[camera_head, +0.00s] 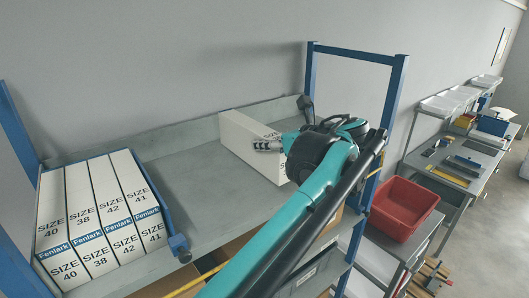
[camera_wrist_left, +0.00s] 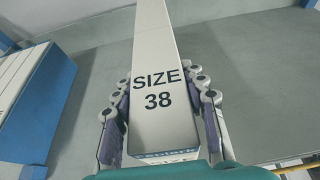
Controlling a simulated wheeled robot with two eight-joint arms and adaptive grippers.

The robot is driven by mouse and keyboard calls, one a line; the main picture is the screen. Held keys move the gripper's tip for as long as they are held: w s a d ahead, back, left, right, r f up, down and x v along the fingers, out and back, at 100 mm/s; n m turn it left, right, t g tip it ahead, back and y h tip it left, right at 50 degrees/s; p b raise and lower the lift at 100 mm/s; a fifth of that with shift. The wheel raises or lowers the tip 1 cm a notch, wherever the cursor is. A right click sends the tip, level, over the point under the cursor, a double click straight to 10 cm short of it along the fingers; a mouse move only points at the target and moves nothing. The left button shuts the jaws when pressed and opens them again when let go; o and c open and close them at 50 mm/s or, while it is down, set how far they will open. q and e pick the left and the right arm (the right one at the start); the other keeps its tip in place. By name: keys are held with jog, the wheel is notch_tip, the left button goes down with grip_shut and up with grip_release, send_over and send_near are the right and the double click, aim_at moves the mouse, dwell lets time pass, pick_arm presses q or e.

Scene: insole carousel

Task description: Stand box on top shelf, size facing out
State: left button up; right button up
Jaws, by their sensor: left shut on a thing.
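A white box (camera_head: 244,143) is over the right part of the top shelf (camera_head: 190,190). In the left wrist view the box (camera_wrist_left: 156,65) has "SIZE 38" printed on the face turned to the camera. My left gripper (camera_head: 276,146) is shut on the box. Its fingers (camera_wrist_left: 160,125) lie along both sides near the printed end. The arm hides the box's right part in the head view. Whether the box's underside touches the shelf is unclear. My right gripper is not in view.
Several white boxes (camera_head: 100,205) marked 40, 38, 42 and 41 stand in a row on the shelf's left, beside a blue divider (camera_head: 150,200). Blue posts (camera_head: 392,95) frame the shelf. A red bin (camera_head: 403,208) stands right.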

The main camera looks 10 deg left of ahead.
pick_arm(q)
jog(key=shift+w+a+f, duration=0.25)
jog(key=shift+w+a, duration=0.2)
jog(key=shift+f, duration=0.15)
jog(key=f, duration=0.2)
jog(key=f+p, duration=0.1)
jog(key=shift+s+d+f, duration=0.15)
jog(key=shift+d+f, duration=0.05)
jog(key=shift+f, duration=0.15)
jog(key=shift+a+f, duration=0.1)
jog(key=shift+f, duration=0.05)
jog(key=o, duration=1.1)
jog(key=shift+o, duration=0.8)
